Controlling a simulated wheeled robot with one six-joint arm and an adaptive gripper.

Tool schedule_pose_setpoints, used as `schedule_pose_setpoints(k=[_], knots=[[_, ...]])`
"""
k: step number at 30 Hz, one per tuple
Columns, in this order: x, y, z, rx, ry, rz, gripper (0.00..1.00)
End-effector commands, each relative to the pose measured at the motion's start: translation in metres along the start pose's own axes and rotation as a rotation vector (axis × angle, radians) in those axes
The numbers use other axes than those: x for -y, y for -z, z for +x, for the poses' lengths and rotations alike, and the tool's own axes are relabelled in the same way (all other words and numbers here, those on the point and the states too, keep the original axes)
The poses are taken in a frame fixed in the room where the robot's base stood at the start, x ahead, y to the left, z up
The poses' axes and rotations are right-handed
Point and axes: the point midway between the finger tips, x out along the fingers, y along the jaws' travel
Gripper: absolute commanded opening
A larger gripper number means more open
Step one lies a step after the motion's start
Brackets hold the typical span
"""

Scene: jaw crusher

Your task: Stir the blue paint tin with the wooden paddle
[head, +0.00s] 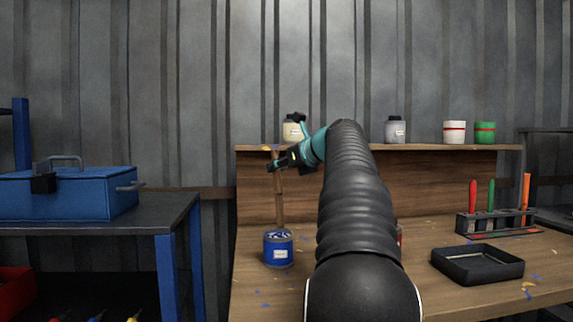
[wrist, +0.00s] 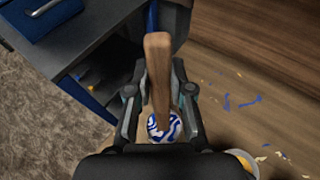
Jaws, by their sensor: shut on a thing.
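The blue paint tin (head: 278,250) stands upright on the workbench, left of my arm. Its open top shows blue and white swirled paint, which also shows in the wrist view (wrist: 164,127). My gripper (head: 280,164) is shut on the upper part of the wooden paddle (head: 280,205). The paddle stands near upright, its lower end reaching down into the tin's mouth. In the wrist view the paddle (wrist: 158,75) lies between the two fingers, over the tin. The submerged end is hidden.
A shelf at the back holds several jars and tins, including a green tin (head: 485,133). A black tray (head: 477,264) and a tool rack (head: 490,222) stand at the right. A blue toolbox (head: 68,192) rests on the left table. Bench around the tin's left is mostly clear.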

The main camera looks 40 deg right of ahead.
Motion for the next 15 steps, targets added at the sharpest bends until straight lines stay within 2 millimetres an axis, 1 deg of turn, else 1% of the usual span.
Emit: schedule_pose_setpoints(k=[1,15], knots=[[0.000,0.008,0.003,-0.001,0.000,0.000,0.00],[0.002,0.037,0.012,-0.001,0.003,0.002,0.00]])
